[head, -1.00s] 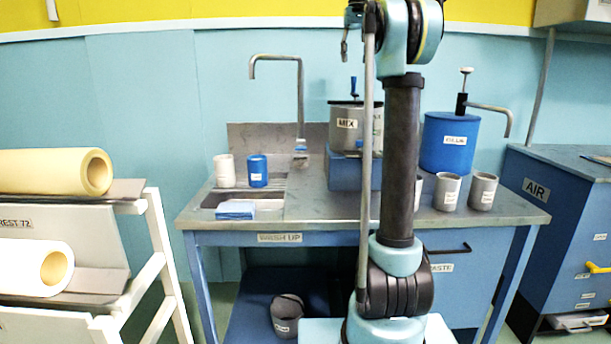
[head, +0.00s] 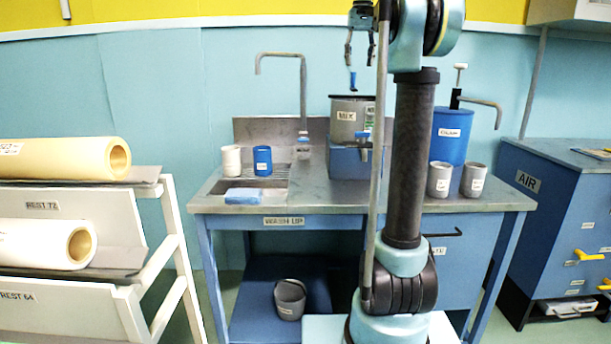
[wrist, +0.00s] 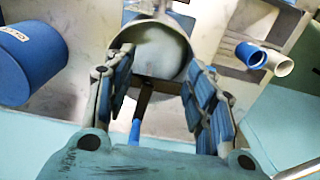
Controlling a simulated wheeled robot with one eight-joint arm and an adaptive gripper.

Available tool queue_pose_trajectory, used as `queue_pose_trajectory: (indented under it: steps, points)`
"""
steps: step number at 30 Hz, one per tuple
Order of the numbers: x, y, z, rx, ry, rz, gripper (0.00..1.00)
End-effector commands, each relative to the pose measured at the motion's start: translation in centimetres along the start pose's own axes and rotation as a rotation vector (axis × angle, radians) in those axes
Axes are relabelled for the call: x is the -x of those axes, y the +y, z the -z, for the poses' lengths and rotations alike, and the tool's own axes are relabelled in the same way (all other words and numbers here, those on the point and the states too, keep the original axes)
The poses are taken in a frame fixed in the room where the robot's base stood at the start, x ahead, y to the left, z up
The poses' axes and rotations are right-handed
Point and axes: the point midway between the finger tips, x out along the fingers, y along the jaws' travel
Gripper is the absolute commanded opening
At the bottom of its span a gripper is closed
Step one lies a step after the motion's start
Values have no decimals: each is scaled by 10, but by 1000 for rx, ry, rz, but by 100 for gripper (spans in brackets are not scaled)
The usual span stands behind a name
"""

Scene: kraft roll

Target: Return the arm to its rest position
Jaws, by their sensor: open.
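My gripper (head: 360,50) is raised above the wash-up bench, above and apart from the grey MIX pot (head: 343,122). Its two fingers hang down, spread and empty. The wrist view shows my gripper (wrist: 158,75) with its blue-padded fingers apart. The open MIX pot (wrist: 178,62) with pale contents lies beyond the fingertips. A blue stirrer handle (head: 353,82) stands up from the pot; in the wrist view the blue handle (wrist: 140,105) shows between the fingers, with no finger seen closed on it. My dark upright arm hides part of the bench.
A white cup (head: 231,161) and a blue cup (head: 262,160) stand by the sink. A blue pump drum (head: 452,140) and two grey cups (head: 439,179) are at the right. A roll rack (head: 150,255) is at left, a blue AIR cabinet (head: 560,205) at right.

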Motion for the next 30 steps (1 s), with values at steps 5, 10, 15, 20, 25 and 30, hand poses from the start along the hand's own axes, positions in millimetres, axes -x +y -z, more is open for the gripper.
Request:
queue_pose_trajectory:
  steps: [5, 10, 15, 20, 25, 30]
  points:
    - [-18, 1, -22, 1, 13, -1, 50]
    - [-51, 3, -56, 1, 31, -1, 50]
    - [-94, 4, -94, 2, 52, -2, 50]
    - [-140, 6, -132, 2, 71, -4, 50]
    - [-194, 7, -175, 4, 91, -5, 50]
    - [-254, 7, -218, 7, 113, -6, 50]
